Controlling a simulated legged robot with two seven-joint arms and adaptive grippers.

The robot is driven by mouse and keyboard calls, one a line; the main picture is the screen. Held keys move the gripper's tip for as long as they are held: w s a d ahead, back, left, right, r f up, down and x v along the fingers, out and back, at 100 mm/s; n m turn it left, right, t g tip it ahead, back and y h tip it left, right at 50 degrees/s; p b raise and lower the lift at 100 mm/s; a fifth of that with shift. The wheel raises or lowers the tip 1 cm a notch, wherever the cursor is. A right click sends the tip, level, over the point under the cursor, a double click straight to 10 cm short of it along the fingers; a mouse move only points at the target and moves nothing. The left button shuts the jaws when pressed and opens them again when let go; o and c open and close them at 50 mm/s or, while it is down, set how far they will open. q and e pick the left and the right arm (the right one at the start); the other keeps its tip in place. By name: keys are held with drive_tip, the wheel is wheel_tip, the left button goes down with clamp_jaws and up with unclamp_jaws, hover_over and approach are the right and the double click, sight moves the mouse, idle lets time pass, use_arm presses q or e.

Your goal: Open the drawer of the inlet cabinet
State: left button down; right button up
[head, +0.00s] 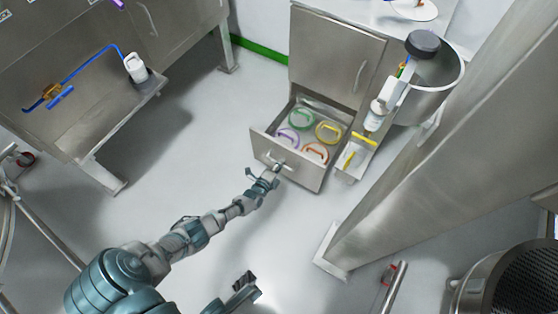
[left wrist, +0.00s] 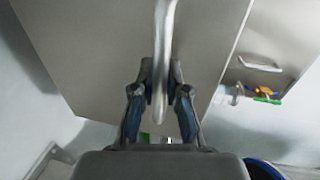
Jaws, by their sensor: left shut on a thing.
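The inlet cabinet (head: 336,55) is grey metal, at the top centre of the head view. Its lower drawer (head: 283,170) stands pulled out, with several coloured rings inside: green (head: 301,119), yellow (head: 328,132), purple (head: 287,138) and red (head: 315,153). My left gripper (head: 270,174) is at the drawer's front, shut on its bar handle (head: 284,165). In the left wrist view the handle (left wrist: 163,60) runs between the two fingers (left wrist: 161,100). My right gripper (head: 244,283) is low in the head view, away from the cabinet; its finger opening is unclear.
A steel post (head: 400,175) stands right of the drawer. A small holder (head: 354,158) with yellow items and a round steel vessel (head: 430,95) are beside the cabinet. A steel bench (head: 100,125) is at the left. The floor left of the drawer is clear.

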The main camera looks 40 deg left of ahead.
use_arm(q)
drive_tip(key=shift+s+f, duration=0.2)
drive_tip(key=shift+s, duration=0.05)
drive_tip(key=shift+d, duration=0.1)
drive_tip(key=c, duration=1.2)
unclamp_jaws()
drive_tip(key=shift+f, duration=0.1)
drive_tip(key=shift+w, duration=0.1)
drive_tip(key=v, duration=1.2)
